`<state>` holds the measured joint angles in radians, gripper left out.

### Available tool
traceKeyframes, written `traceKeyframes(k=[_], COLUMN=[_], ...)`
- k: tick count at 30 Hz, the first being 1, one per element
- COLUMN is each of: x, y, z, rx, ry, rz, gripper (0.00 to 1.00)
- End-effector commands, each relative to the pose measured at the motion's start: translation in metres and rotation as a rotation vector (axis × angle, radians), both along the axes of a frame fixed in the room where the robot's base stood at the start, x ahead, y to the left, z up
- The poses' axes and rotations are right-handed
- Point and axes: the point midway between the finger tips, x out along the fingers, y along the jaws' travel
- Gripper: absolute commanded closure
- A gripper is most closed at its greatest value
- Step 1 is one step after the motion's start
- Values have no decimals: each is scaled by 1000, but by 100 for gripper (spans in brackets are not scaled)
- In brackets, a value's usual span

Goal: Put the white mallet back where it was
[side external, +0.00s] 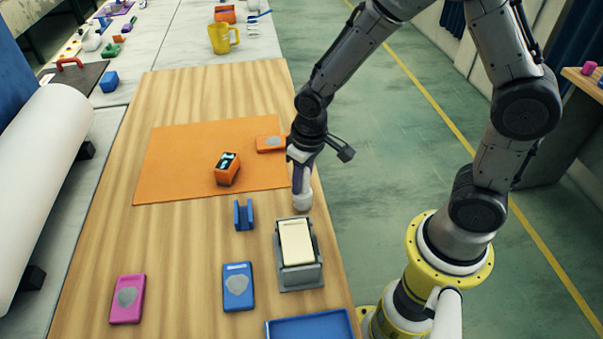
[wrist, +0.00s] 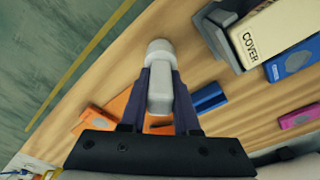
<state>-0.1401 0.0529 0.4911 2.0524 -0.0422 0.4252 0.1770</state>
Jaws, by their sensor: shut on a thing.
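The white mallet (wrist: 160,92) is between the two dark purple fingers of my gripper (wrist: 163,78) in the wrist view, with its rounded pale end pointing away from my wrist. In the side external view, the mallet's white end (side external: 302,201) shows below my gripper (side external: 299,180), near the right edge of the wooden table. It is between the orange mat and the grey holder. My gripper is shut on the mallet. I cannot tell whether the mallet touches the table. The fingers hide part of it.
The grey holder (side external: 301,276) with a cream block (side external: 296,241) stands close in front. A blue bracket (side external: 243,215), blue box (side external: 238,287), pink box (side external: 128,299) and blue tray (side external: 310,326) are nearby. The orange mat (side external: 180,165) carries an orange device (side external: 228,170) and orange box (side external: 270,143).

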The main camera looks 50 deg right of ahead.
Motion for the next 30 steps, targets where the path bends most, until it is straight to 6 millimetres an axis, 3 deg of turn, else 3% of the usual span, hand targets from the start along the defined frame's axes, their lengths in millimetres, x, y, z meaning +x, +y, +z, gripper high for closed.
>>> traceKeyframes(k=[29, 30], x=[1, 1], y=[0, 0], z=[-12, -12], rx=[0, 0], ry=[-2, -2], rz=[0, 0], gripper=[100, 65])
